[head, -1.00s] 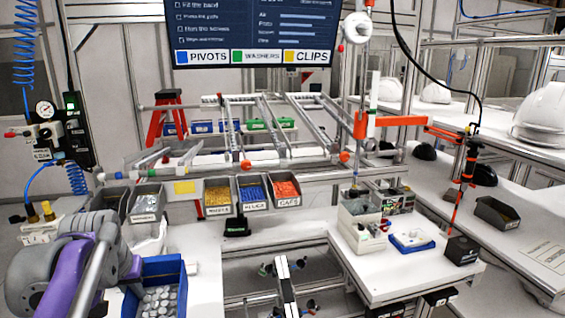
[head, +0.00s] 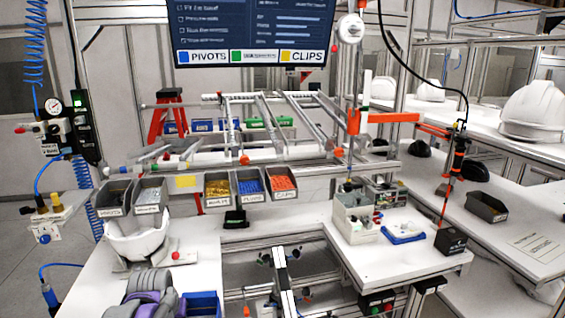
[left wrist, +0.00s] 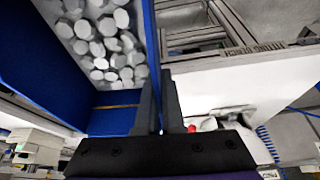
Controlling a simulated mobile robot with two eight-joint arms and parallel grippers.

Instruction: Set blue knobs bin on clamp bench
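The blue bin (head: 203,304) shows only in part at the bottom of the head view, beside my purple and grey left arm. In the left wrist view the blue bin (left wrist: 35,55) holds many pale grey knobs (left wrist: 98,42). My left gripper (left wrist: 160,85) has its two dark fingers close together around the bin's thin side wall. The fingers are hidden in the head view. My right gripper is not in view. No readable label tells me which bench is the clamp bench; a white bench (head: 385,272) at the right carries a grey box and a small blue tray.
A white helmet shell (head: 138,238) sits on the left bench. Small labelled bins (head: 250,186) line the rack at the back. A grey box (head: 352,218), a blue tray (head: 404,233) and a black block (head: 451,241) stand on the right bench, with bare white surface in front.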

